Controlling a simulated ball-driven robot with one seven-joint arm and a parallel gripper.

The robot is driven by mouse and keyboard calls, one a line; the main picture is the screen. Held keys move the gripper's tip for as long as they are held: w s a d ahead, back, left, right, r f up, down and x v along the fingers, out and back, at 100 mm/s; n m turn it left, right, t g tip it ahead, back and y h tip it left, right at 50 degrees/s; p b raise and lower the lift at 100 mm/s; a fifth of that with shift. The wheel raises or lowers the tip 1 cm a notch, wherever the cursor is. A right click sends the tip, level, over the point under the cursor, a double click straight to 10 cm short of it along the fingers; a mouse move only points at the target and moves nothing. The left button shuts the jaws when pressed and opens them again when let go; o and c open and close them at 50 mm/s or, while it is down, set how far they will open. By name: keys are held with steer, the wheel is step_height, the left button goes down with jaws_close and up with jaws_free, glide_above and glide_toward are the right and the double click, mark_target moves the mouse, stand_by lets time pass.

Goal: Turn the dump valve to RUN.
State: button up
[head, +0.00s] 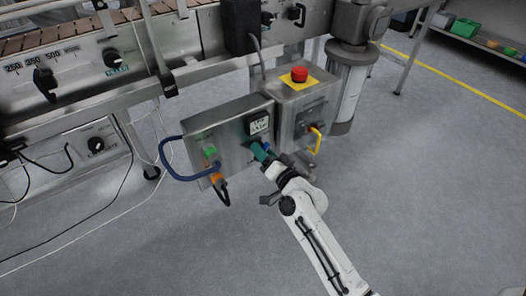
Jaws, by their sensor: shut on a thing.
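My gripper (259,151), with teal fingers, is at the front of a grey steel control box (229,138), just below its white gauge (258,126). It is shut on a small blue part (267,145), which is mostly hidden by the fingers. I cannot read any DUMP or RUN marking, so I cannot tell for certain that this part is the dump valve or which way it points.
A second steel box (300,108) with a red emergency button (299,74) and a yellow handle (317,139) stands close to the right. A blue hose (174,172) loops at left. A green button (210,152) and orange connector (217,178) are nearby. The floor (420,190) is clear at right.

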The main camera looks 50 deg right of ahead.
stand_by(0.3)
steer(key=o, duration=1)
steer(key=shift+o, duration=0.2)
steer(key=shift+s, duration=0.1)
steer(key=v, duration=1)
steer(key=shift+s+p, duration=0.35)
steer(key=shift+a, duration=0.1)
